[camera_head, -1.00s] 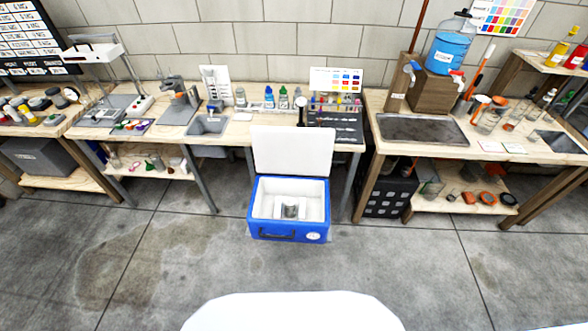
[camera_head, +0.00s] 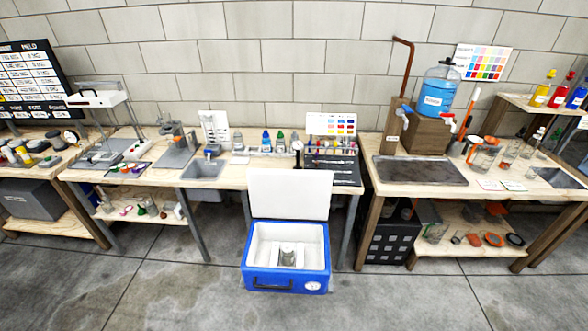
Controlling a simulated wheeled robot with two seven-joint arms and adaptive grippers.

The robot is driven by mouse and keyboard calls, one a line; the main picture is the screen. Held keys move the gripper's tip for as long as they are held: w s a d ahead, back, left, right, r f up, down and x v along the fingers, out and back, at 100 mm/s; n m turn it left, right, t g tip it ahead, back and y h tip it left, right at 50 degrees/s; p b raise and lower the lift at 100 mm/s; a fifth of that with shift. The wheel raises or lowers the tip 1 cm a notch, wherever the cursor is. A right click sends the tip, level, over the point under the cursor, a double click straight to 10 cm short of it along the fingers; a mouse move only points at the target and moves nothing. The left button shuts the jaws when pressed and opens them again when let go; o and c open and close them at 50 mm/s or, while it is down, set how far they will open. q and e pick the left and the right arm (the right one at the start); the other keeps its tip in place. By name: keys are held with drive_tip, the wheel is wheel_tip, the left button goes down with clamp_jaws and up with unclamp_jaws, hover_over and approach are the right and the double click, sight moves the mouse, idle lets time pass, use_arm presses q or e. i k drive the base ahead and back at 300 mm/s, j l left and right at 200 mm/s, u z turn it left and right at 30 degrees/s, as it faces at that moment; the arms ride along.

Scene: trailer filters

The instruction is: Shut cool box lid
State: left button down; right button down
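The cool box (camera_head: 312,281) is blue with a white inside and stands on the floor in front of the middle table. Its white lid (camera_head: 289,195) is open and stands upright at the back edge of the box. A small grey-silver item (camera_head: 287,255) sits inside the box. A dark handle and a round white dial are on its front. Neither of my grippers is in view.
The middle table (camera_head: 225,175) stands behind the box, and a right-hand table (camera_head: 470,187) holds a dark tray and a blue water jug (camera_head: 438,90). A black crate (camera_head: 388,243) is under the right table. The grey floor (camera_head: 180,290) around the box front is clear.

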sight(304, 194)
drive_tip(key=i+l+u, duration=0.15)
drive_tip(key=l+u, duration=0.35)
drive_tip(key=l, duration=0.2)
drive_tip(key=l+u, duration=0.5)
drive_tip(key=l, duration=0.25)
drive_tip(key=l+u, duration=0.5)
drive_tip(key=l, duration=0.25)
drive_tip(key=k+l+u, duration=0.25)
drive_tip(key=l+u, duration=0.2)
drive_tip(key=l, duration=0.2)
